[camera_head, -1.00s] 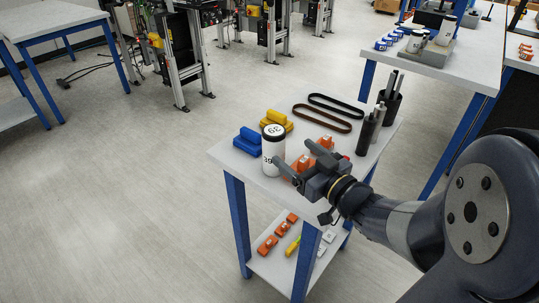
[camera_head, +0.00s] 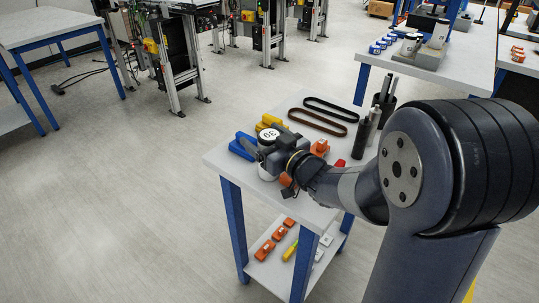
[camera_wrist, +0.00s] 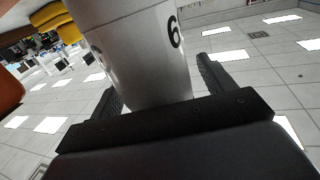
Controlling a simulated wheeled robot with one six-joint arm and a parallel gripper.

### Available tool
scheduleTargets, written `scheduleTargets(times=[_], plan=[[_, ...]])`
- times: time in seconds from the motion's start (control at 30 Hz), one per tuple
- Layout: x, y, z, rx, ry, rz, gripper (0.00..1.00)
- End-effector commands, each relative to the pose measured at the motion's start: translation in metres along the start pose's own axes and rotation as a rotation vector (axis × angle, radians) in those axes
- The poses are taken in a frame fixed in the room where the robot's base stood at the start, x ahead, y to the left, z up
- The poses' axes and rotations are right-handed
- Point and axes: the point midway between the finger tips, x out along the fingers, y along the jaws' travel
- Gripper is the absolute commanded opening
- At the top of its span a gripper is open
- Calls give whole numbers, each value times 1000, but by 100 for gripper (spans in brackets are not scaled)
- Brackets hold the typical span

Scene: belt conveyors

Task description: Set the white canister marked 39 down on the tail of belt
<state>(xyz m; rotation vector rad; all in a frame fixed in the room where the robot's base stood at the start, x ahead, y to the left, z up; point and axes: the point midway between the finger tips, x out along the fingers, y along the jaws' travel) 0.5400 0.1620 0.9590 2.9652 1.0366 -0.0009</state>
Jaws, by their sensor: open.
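The white canister marked 39 (camera_head: 268,136) stands upright on the small blue-legged table (camera_head: 310,205), near its left end. In the head view its number shows on the top, and my gripper hides much of its side. My gripper (camera_head: 262,156) is at the canister with its jaws open. In the wrist view the canister (camera_wrist: 140,50) fills the upper middle, with part of a digit on its side. The two fingers (camera_wrist: 160,80) stand on either side of it, with a visible gap at the right finger. The conveyor frames (camera_head: 180,55) stand at the back; their belt surfaces are out of view.
Blue (camera_head: 243,146) and yellow (camera_head: 272,121) blocks sit close beside the canister. Open floor (camera_head: 110,190) lies left of the table.

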Motion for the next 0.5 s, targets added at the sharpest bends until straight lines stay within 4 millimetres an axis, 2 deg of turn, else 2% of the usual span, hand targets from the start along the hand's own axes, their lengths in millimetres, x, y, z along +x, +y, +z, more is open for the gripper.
scheduleTargets(times=[0.17,0.5], plan=[[0,0,0,0,0,0,77],[0,0,0,0,0,0,50]])
